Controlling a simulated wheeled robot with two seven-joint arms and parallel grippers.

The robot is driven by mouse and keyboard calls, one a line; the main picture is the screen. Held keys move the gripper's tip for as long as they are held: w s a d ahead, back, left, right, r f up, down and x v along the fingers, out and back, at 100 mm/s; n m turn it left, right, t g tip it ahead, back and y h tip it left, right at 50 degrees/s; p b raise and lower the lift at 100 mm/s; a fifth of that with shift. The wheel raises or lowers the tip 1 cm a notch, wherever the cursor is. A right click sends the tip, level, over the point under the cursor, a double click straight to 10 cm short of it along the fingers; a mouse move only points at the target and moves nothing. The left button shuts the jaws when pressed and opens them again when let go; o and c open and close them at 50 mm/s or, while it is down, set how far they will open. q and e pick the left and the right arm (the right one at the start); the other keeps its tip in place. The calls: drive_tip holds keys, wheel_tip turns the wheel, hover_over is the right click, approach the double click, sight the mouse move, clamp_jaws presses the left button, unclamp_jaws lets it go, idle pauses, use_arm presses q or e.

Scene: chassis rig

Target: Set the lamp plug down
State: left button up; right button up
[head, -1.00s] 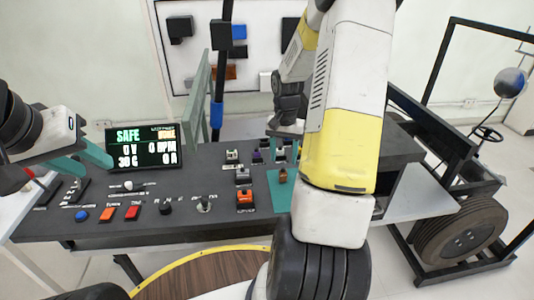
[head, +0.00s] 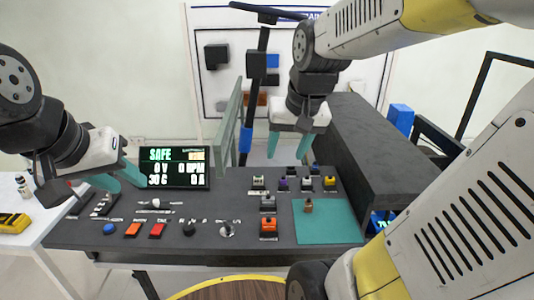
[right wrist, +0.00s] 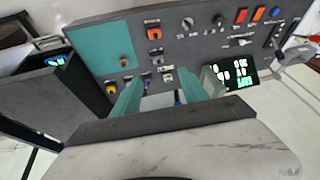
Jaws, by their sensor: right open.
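A small brown-orange piece (head: 308,205), which may be the lamp plug, stands on the teal mat (head: 335,226) at the right of the console. It also shows on the mat in the right wrist view (right wrist: 124,61). Nothing holds it. My right gripper (head: 289,148) is open and empty, above the console's back edge, behind and apart from the piece. In the right wrist view its teal fingers (right wrist: 158,95) are spread with nothing between. My left gripper (head: 118,178) is open and empty at the console's left, beside the display.
Several coloured plugs or switches (head: 281,184) stand left of and behind the mat. A display (head: 174,167) reads SAFE. A dark raised block (head: 365,150) borders the console on the right. A green upright panel (head: 228,125) and a dark post stand behind.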

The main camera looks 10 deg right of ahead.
drive_tip(key=s+a+r+n+t+y, duration=0.1)
drive_tip(key=s+a+n, duration=0.1)
drive_tip(key=s, duration=0.4)
drive_tip(key=shift+s+a+r+t, duration=0.15)
drive_tip(key=shift+a+r+t, duration=0.2)
drive_tip(key=shift+a, duration=0.55)
